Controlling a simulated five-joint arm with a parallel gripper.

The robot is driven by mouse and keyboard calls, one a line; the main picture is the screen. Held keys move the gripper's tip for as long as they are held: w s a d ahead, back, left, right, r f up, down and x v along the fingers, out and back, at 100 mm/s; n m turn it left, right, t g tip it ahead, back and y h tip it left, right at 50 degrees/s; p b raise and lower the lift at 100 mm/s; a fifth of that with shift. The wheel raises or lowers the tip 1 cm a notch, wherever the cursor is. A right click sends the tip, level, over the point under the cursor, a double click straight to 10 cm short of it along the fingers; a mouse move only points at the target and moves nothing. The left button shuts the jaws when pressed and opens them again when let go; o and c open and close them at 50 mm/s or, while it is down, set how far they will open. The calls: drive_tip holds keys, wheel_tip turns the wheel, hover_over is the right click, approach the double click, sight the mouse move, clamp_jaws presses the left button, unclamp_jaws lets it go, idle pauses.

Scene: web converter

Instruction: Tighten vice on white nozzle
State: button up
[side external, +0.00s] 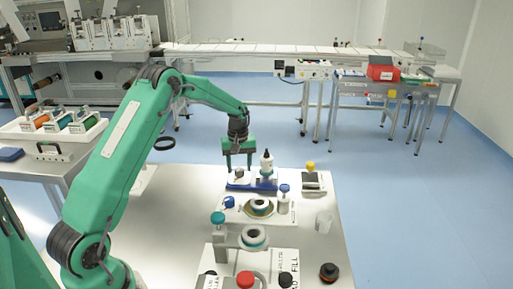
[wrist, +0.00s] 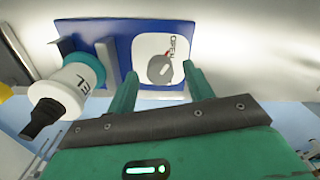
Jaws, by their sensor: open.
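A blue vice (side external: 240,186) sits on the metal table below my gripper (side external: 239,167). A white nozzle piece (side external: 266,168) with a dark tip stands upright at its right end. A white plate on the vice bears the word OPEN and a grey knob (wrist: 160,69) with a red mark. My gripper (wrist: 159,74) is open, its green fingertips on either side of the knob; contact cannot be told.
In front of the vice stand a ring-shaped part on a plate (side external: 258,208), a blue-capped bottle (side external: 284,200) and a teal-knobbed fixture (side external: 218,218). A yellow-topped item (side external: 310,167) is to the right. A clear cup (side external: 324,221) stands near the right edge.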

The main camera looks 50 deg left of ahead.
drive_tip(key=shift+f, duration=0.25)
drive_tip(key=c, duration=1)
drive_tip(key=shift+m, duration=0.4)
drive_tip(key=m, duration=0.9)
drive_tip(key=shift+m, duration=0.4)
drive_tip(key=shift+s+m, duration=0.1)
drive_tip(key=shift+m, duration=1.8)
